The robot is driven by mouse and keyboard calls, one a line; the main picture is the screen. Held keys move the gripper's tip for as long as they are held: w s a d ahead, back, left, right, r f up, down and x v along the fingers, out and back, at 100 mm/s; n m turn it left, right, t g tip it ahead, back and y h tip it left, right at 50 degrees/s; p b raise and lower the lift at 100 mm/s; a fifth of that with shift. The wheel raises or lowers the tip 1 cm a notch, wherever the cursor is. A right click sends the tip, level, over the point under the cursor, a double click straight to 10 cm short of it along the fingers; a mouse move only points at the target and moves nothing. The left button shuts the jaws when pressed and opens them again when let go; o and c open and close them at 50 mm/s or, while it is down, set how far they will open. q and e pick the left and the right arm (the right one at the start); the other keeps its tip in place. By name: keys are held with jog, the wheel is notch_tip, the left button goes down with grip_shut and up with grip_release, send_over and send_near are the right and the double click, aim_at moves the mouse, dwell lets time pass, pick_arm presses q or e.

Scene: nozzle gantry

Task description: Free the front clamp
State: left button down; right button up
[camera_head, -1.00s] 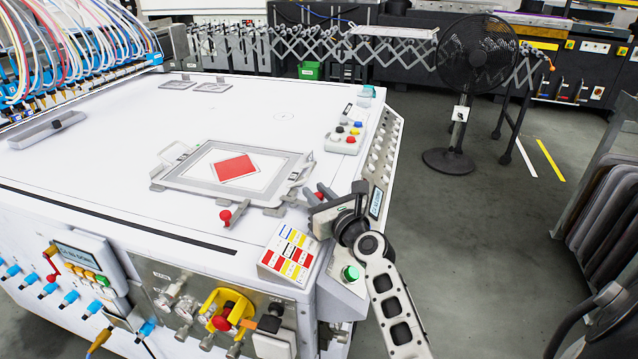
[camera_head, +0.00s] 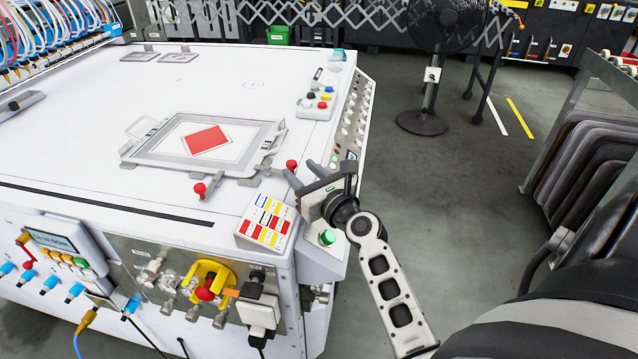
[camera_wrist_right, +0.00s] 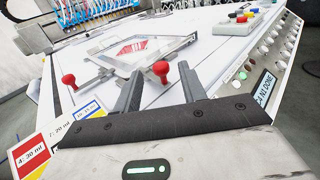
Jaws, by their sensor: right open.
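A framed plate (camera_head: 150,161) lies flat on the white machine top, with a red diamond on a white sheet inside it. Two red-knobbed clamps sit at its edges: one at the near edge (camera_head: 199,189), one at the right corner (camera_head: 291,165). Both knobs also show in the right wrist view, the near-edge one at left (camera_wrist_right: 69,80) and the corner one (camera_wrist_right: 160,69) between my fingers. My right gripper (camera_head: 304,174) is open and empty, its fingers pointing towards the corner knob, apart from it as far as I can tell. My left gripper is not in view.
A colour-striped label block (camera_head: 265,222) and a green button (camera_head: 327,237) stand by the machine's near right corner. A small button box (camera_head: 316,103) sits farther back. A black fan (camera_head: 425,121) stands on the floor beyond. The machine top around the plate is mostly clear.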

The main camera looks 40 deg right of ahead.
jog(key=s, duration=0.6)
jog(key=shift+s+a, duration=0.15)
jog(key=shift+s, duration=0.5)
jog(key=shift+c, duration=0.2)
